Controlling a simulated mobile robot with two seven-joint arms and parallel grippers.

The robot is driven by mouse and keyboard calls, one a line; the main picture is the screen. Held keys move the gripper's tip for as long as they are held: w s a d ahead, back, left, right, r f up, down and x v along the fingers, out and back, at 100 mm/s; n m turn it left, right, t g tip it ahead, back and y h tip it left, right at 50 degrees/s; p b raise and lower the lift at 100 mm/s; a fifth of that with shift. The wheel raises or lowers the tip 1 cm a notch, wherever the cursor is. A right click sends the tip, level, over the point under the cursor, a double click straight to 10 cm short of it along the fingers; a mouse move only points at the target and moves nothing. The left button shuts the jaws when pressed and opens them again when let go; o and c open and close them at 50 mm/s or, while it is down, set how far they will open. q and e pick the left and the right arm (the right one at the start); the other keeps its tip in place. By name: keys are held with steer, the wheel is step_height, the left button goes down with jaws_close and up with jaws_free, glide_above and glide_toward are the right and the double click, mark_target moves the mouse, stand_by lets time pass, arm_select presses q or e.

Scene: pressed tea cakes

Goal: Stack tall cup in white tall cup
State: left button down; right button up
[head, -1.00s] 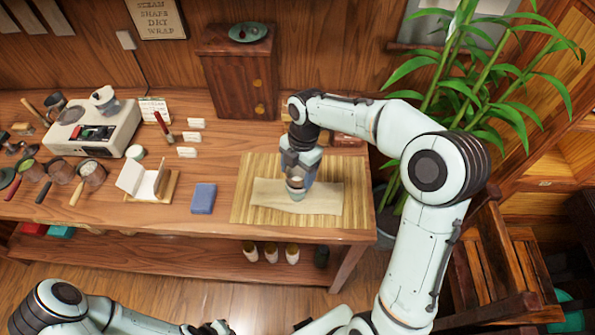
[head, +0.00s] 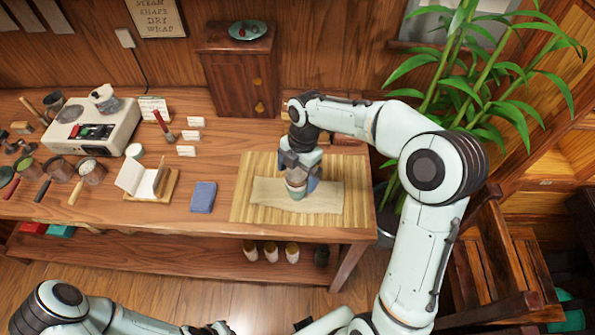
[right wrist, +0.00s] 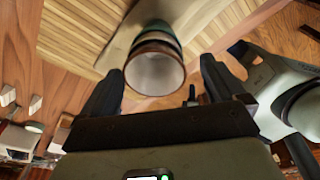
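A tall banded cup (right wrist: 155,68) stands on the cloth, with a brown rim, a whitish inside and pale and teal bands. It shows small under the gripper in the head view (head: 296,191). I cannot tell whether it is one cup or two nested. My right gripper (right wrist: 163,85) points down over it, also in the head view (head: 299,176). Its dark fingers stand on either side of the cup's mouth, with a clear gap on the right, so it looks open. My left gripper (head: 208,328) is at the bottom edge, partly cut off; its fingers are unclear.
The beige cloth (head: 268,190) lies on a bamboo mat (head: 240,205). A blue book (head: 203,197) and a card stand (head: 150,180) lie to the left. A small cabinet (head: 240,80) stands behind, a plant (head: 480,60) at the right. The mat's front is clear.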

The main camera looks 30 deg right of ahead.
steer(key=shift+r, duration=0.1)
arm_select(q)
steer(key=w+r+p, duration=0.2)
steer(key=w+r, duration=0.1)
arm_select(e)
step_height(320, 180, up, 13)
steer(key=d, duration=0.1)
steer(key=shift+w+d, duration=0.25)
steer(key=shift+d, duration=0.1)
arm_select(q)
steer(key=shift+s, duration=0.1)
steer(key=shift+f, duration=0.1)
